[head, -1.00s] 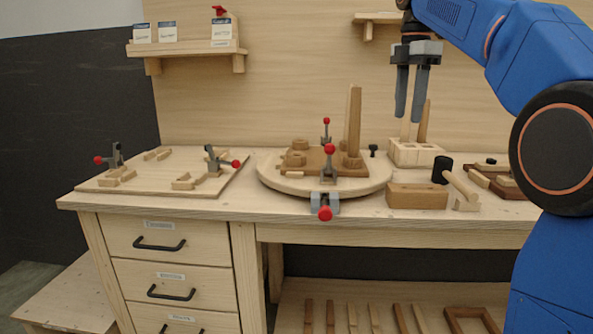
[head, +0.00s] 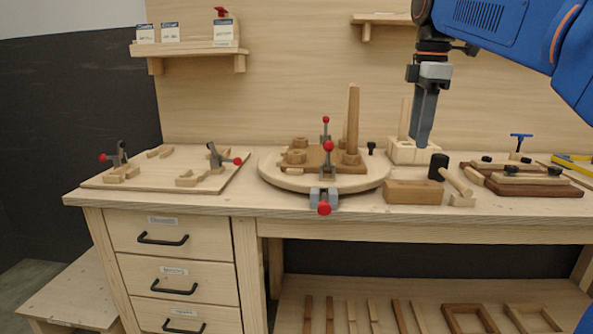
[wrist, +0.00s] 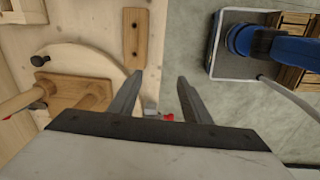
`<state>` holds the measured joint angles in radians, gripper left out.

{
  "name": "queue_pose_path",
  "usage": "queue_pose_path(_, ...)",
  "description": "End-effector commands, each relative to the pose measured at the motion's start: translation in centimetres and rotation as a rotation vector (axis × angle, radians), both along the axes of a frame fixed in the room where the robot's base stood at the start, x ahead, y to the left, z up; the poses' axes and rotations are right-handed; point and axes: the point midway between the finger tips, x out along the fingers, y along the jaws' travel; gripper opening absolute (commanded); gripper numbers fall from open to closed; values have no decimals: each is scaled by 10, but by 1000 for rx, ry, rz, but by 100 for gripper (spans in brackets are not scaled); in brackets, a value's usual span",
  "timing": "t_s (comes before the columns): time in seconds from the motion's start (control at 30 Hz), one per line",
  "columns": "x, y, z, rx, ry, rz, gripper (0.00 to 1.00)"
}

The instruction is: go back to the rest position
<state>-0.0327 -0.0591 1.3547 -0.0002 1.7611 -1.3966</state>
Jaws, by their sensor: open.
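My gripper (head: 421,142) hangs pointing down at the right of centre in the head view, in front of the back panel and above the bench. Its fingers overlap there. In the wrist view, the two fingers of my gripper (wrist: 160,76) are spread apart with nothing between them. My blue arm reaches in from the upper right. A pale block holder (head: 408,153) stands below and behind the fingertips in the picture.
The round turntable (head: 270,178) carries a brown wooden assembly with an upright leg (head: 353,118) and red-knobbed clamps. A brown block (head: 413,192), a mallet (head: 438,167) and a clamped frame (head: 530,188) lie to the right. A jig board (head: 100,183) lies left.

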Motion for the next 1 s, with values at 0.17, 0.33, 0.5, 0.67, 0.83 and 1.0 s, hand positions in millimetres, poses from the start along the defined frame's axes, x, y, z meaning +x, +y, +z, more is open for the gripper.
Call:
queue_pose_path(0.17,-42,-4,-34,24,-49,-210,44)
queue_pose_path(0.33,-81,-7,-73,57,-95,-418,44)
queue_pose_path(0.5,-122,-9,-119,101,-140,-624,44)
queue_pose_path(0.67,-160,-11,-167,150,-179,-816,44)
queue_pose_path(0.83,-200,-13,-224,212,-216,-1019,44)
queue_pose_path(1.0,-237,-15,-281,278,-246,-1207,44)
